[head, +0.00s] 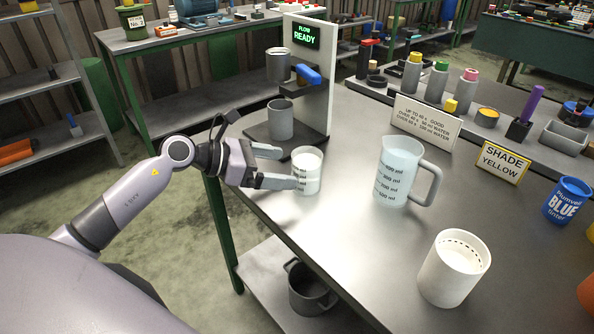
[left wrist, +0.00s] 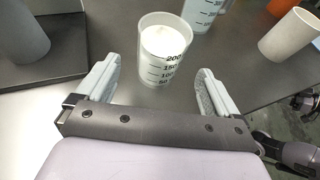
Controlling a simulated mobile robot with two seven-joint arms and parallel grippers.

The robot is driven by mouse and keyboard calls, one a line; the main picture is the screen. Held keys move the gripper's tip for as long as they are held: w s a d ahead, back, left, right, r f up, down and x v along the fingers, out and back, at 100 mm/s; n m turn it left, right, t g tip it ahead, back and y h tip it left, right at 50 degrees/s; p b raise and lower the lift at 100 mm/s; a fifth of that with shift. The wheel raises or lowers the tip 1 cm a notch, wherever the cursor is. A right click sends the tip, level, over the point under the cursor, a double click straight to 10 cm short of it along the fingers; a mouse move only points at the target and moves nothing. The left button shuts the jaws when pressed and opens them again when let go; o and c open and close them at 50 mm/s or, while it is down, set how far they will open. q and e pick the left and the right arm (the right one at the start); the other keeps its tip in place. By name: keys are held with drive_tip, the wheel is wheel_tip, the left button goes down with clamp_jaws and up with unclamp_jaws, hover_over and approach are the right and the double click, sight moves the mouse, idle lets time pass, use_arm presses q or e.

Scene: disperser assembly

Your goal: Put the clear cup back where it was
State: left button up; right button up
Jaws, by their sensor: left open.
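The clear cup (head: 307,171) stands upright on the metal table near its left edge, with black volume marks and white contents. My left gripper (head: 275,167) is open, its two fingers pointing at the cup. In the left wrist view the cup (left wrist: 164,50) stands ahead of and between the open fingers of the gripper (left wrist: 158,88), with gaps on both sides. My right gripper is not in view.
A dispenser stand (head: 322,80) with a grey cup (head: 280,119) on its base is behind the clear cup. A measuring jug (head: 398,170) stands to the right, and a white container (head: 454,268) at front right. Bare table lies between them.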

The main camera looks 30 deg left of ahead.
use_arm(q)
drive_tip(key=v, duration=0.4)
drive_tip(key=shift+f, duration=0.1)
drive_tip(key=shift+s+a+r+b, duration=0.3)
drive_tip(key=shift+s+r, duration=0.05)
drive_tip(key=shift+s, duration=0.05)
